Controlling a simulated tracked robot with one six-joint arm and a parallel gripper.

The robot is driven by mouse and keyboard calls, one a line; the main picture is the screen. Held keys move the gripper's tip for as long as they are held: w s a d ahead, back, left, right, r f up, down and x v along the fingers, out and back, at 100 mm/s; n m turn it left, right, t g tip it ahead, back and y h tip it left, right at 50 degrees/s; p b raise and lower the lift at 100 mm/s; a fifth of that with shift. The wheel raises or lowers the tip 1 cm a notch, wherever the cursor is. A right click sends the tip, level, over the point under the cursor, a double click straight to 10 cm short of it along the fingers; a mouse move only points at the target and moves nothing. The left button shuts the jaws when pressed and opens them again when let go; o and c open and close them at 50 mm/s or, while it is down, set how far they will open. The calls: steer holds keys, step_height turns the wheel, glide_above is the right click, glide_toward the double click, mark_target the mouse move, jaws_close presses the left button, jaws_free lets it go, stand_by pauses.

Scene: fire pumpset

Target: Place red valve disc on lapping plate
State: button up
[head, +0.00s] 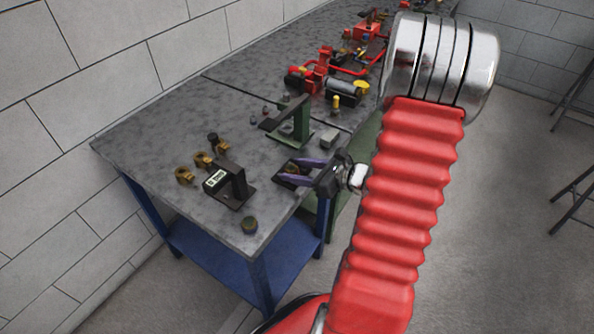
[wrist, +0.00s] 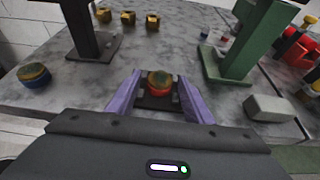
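The red valve disc (wrist: 159,88) has a red side and a mottled brown-green top. It sits on a dark flat plate (wrist: 151,102) on the bench, with small grey blocks beside it. I cannot tell for certain which thing is the lapping plate. My gripper (wrist: 160,78) is open, its purple fingers on either side of the disc, with visible gaps to it. In the head view my gripper (head: 283,172) is low over the bench's front edge, and the disc is mostly hidden between its fingers.
A blue-rimmed round piece (wrist: 34,76) sits left of my gripper. A black stand (wrist: 92,38) and a green stand (wrist: 240,45) rise on either side. A pale block (wrist: 268,108) lies at right. Several brass pieces (wrist: 128,18) stand behind. Red pump parts (head: 322,72) lie farther along the bench.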

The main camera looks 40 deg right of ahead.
steer(key=shift+o, duration=0.3)
steer(key=shift+r, duration=0.15)
steer(key=v, duration=1.2)
stand_by(0.6)
steer(key=a+r+n+g+y, duration=0.3)
steer(key=a+n+g, duration=0.5)
steer(key=a+n, duration=1)
steer(key=s+a+r+n+h, duration=0.2)
steer(key=a+r+n+h, duration=0.1)
steer(key=n, duration=0.4)
steer(key=s+a+r+n+t+h, duration=0.1)
steer(key=s+a+r+n+h, duration=0.1)
steer(key=a+r+n+h, duration=0.2)
step_height(320, 180, up, 4)
steer(key=a+n, duration=0.2)
steer(key=n, duration=0.1)
steer(key=shift+s, duration=0.3)
